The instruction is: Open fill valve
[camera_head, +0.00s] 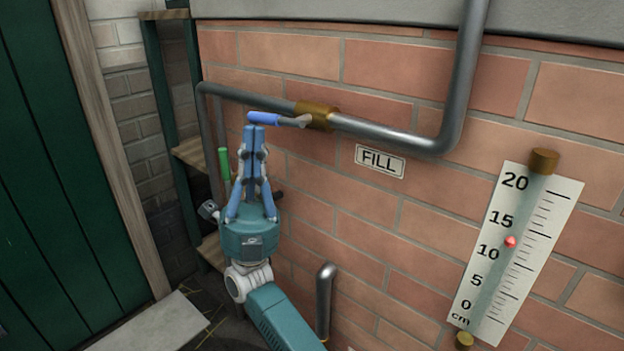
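The fill valve is a brass body (315,115) on a grey horizontal pipe, above a white "FILL" sign (380,161). Its lever ends in a blue handle (264,118) that points left, roughly along the pipe. My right gripper (254,130) reaches up from below, its two blue fingers together at the tips. The tips are right at the underside of the blue handle; I cannot tell whether they touch it. I see nothing between the fingers. My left gripper is not in view.
The pipe (395,139) runs along a brick wall. A gauge (516,255) with a red marker between 10 and 15 is at the right. A green handle (224,164) stands left of my gripper. A shelf (189,152) and green door (50,170) are at the left. A short pipe (325,300) rises below.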

